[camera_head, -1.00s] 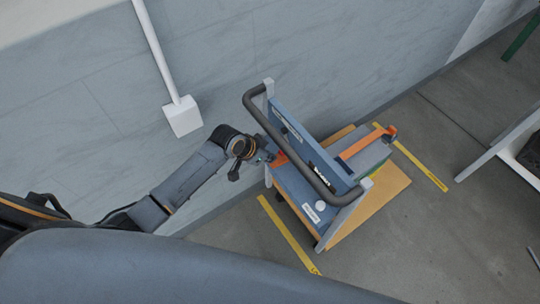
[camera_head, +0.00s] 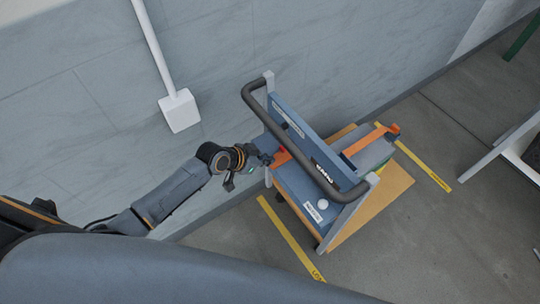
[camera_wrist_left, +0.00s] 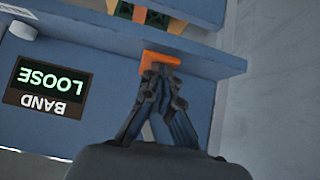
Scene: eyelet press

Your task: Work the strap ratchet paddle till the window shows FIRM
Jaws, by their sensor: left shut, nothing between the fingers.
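The ratchet paddle is a small orange piece (camera_wrist_left: 160,61) on the blue panel of the cart, centred in the left wrist view. It shows as an orange-red patch (camera_head: 281,157) in the head view. My left gripper (camera_wrist_left: 158,74) is shut and empty, its fingertips right at the paddle's near edge; I cannot tell if they touch it. In the head view the left gripper (camera_head: 268,159) is at the cart's left side. My right gripper is not in view.
The blue cart (camera_head: 300,190) has a dark curved handle (camera_head: 292,140) rising above the paddle side. An orange strap piece (camera_head: 366,140) lies on its far side. The wall (camera_head: 330,50) stands close behind. Yellow lines (camera_head: 290,238) mark the open floor in front.

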